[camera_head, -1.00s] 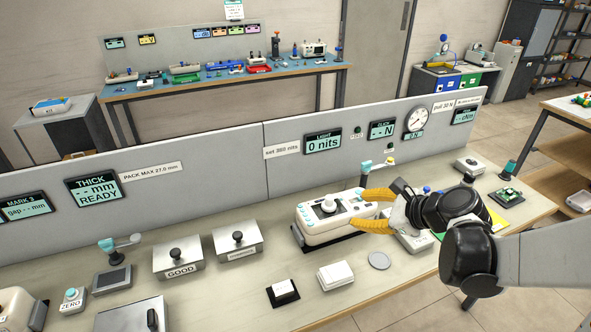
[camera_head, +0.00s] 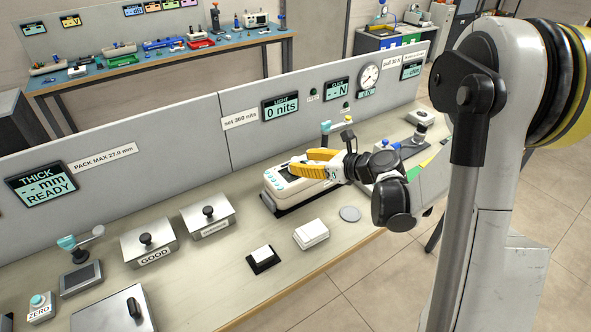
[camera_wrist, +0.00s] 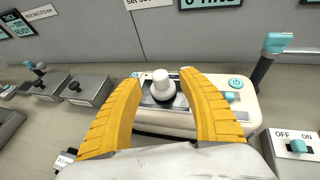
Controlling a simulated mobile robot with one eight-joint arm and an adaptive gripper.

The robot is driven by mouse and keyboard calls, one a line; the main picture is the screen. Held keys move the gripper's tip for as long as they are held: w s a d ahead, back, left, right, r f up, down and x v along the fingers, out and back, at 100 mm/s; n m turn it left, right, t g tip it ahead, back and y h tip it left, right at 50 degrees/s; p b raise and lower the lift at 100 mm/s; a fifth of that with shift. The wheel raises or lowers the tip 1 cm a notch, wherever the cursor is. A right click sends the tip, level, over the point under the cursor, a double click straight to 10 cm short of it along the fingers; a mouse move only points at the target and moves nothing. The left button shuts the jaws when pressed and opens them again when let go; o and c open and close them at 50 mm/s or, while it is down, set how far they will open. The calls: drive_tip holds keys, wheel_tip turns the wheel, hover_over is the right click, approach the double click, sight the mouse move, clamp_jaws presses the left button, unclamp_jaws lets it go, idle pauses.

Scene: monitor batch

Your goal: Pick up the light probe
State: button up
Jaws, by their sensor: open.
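The light probe looks to be the white knob-topped piece with a dark collar (camera_wrist: 162,84). It stands upright on the white instrument (camera_wrist: 205,120), which also shows in the head view (camera_head: 283,197). My gripper (camera_wrist: 159,90) is open. In the wrist view its yellow fingers appear on either side of the probe, with a gap on both sides; the remaining distance is hard to tell. In the head view my gripper (camera_head: 296,165) is over the instrument, and its fingers hide the probe.
A grey panel (camera_head: 190,125) with displays runs behind the bench; the LIGHT display (camera_head: 281,106) reads 0 nits. A teal-topped post (camera_wrist: 272,48) and an OFF/ON switch box (camera_wrist: 296,147) stand to the right.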

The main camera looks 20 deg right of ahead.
sight(299, 161)
drive_tip(key=b+x, duration=0.1)
drive_tip(key=x, duration=0.2)
drive_tip(key=shift+w+a+f, duration=0.1)
drive_tip(key=shift+w+f, duration=0.05)
drive_tip(key=shift+c, duration=0.2)
clamp_jaws()
